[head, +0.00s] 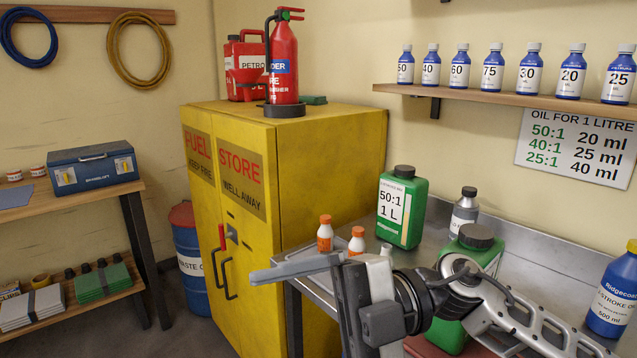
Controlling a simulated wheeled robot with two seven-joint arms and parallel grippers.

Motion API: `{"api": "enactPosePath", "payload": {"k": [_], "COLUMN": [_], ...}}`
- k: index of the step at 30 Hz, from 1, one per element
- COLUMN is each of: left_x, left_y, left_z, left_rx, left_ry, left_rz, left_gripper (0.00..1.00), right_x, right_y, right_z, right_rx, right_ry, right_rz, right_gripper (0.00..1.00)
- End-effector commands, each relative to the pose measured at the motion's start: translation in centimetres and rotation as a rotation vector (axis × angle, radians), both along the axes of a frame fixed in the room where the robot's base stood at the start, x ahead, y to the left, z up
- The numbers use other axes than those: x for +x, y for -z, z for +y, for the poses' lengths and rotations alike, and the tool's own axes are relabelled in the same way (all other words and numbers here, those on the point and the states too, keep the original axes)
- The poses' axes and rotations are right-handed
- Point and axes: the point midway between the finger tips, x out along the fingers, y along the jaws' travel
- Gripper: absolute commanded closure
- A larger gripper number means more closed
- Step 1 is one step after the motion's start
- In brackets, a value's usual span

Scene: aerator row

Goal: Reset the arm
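My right arm comes in from the lower right, over the metal bench. Its gripper (268,275) points left, with its grey fingers in front of the yellow fuel cabinet (340,165) and near the bench's left end. The fingers are seen almost edge-on and overlap, so I cannot tell whether they are apart. Nothing shows held in them. My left gripper is not in view. The arm hides part of a green jug with a dark cap (472,250) and part of the bench top.
On the bench (545,262) stand a green 50:1 jug (402,210), two small orange-capped bottles (325,236), a grey bottle (463,212) and a blue oil bottle (612,290). A shelf (500,97) holds several blue bottles. A fire extinguisher (284,65) stands on the cabinet.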

Motion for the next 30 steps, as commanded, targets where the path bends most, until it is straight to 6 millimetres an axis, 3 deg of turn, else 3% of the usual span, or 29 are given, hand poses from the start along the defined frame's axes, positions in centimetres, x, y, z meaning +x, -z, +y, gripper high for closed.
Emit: {"api": "enactPosePath", "payload": {"k": [2, 5, 8, 11, 14, 17, 21, 25, 30], "left_x": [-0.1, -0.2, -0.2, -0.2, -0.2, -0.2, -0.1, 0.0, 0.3], "left_y": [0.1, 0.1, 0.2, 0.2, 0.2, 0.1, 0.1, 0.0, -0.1], "left_z": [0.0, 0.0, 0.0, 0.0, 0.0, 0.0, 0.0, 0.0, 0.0], "left_rx": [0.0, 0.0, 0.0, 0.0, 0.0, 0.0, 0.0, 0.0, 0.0], "left_ry": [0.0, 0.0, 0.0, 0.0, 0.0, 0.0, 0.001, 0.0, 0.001], "left_rz": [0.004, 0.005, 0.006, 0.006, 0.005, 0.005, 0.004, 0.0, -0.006], "left_gripper": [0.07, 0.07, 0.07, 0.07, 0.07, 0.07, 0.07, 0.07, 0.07], "right_x": [0.9, 3.3, 6.2, 8.5, 9.0, 7.4, 2.9, -1.5, -4.7], "right_y": [-0.3, 0.2, 2.7, 7.6, 14.4, 21.3, 29.5, 34.3, 37.0], "right_z": [0.6, 0.0, -2.0, -4.8, -8.2, -11.2, -14.5, -16.3, -17.3], "right_rx": [0.194, 0.389, 0.515, 0.562, 0.529, 0.434, 0.253, 0.1, -0.008], "right_ry": [0.114, 0.315, 0.56, 0.835, 1.11, 1.338, 1.571, 1.695, 1.757], "right_rz": [0.131, 0.294, 0.472, 0.659, 0.854, 1.027, 1.231, 1.364, 1.444], "right_gripper": [0.06, 0.06, 0.06, 0.06, 0.06, 0.06, 0.06, 0.06, 0.06]}}
